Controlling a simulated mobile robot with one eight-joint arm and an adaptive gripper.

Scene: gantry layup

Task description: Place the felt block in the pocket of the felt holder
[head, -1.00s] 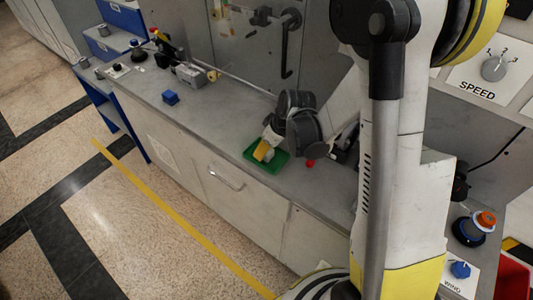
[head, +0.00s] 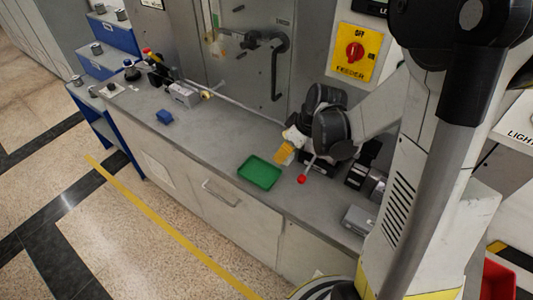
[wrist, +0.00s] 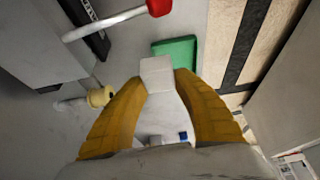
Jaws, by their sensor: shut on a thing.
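My gripper (head: 281,155) is shut on a small pale grey-white block (wrist: 157,73), which I take to be the felt block. In the wrist view the block sits between the tips of the two yellow fingers. In the head view the block is hardly visible at the fingers. The gripper is above the bench, to the right of and behind the green tray. A small blue block-shaped thing (head: 164,117) on the bench at the left may be the felt holder. I cannot make out a pocket in it. A small blue thing also shows in the wrist view (wrist: 183,135).
The empty green tray (head: 244,173) lies near the bench's front edge; it also shows in the wrist view (wrist: 176,47). A red-knobbed lever (head: 301,179) stands close to my gripper. A grey box (head: 184,94) stands at the back left. The bench between tray and blue thing is clear.

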